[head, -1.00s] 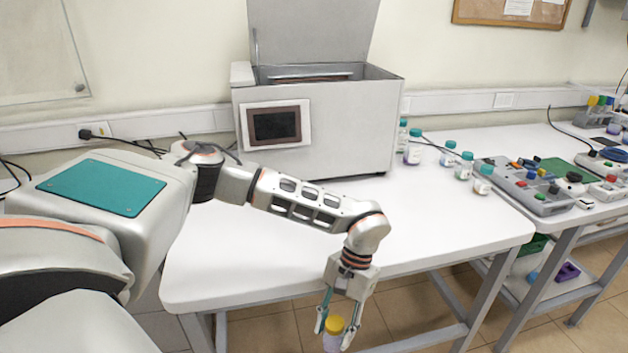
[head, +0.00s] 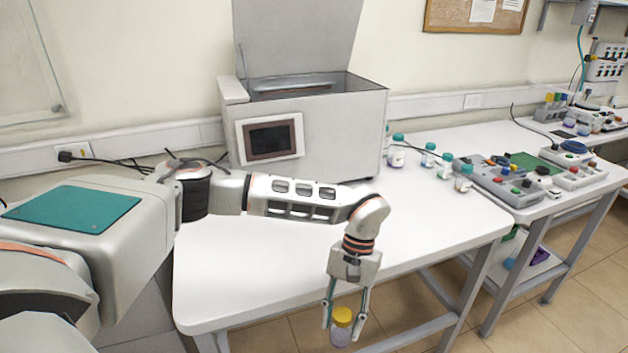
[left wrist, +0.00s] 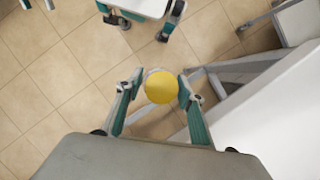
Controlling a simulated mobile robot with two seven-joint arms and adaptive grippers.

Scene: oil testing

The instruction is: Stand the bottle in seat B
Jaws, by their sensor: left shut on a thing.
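The bottle (head: 341,334) has a yellow cap and a clear, pale purple body. My left gripper (head: 343,320) is shut on it, in front of the white table's front edge and above the floor. The bottle hangs upright, cap up. In the left wrist view the yellow cap (left wrist: 161,87) shows from above between the two fingers of the left gripper (left wrist: 158,90). I cannot make out which place is seat B. My right gripper is not in view.
A grey bath box (head: 310,130) with a raised lid and a dark screen stands on the white table (head: 250,270). Several teal-capped bottles (head: 428,156) stand to its right. A grey panel with coloured knobs (head: 500,181) lies farther right. The table's front part is clear.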

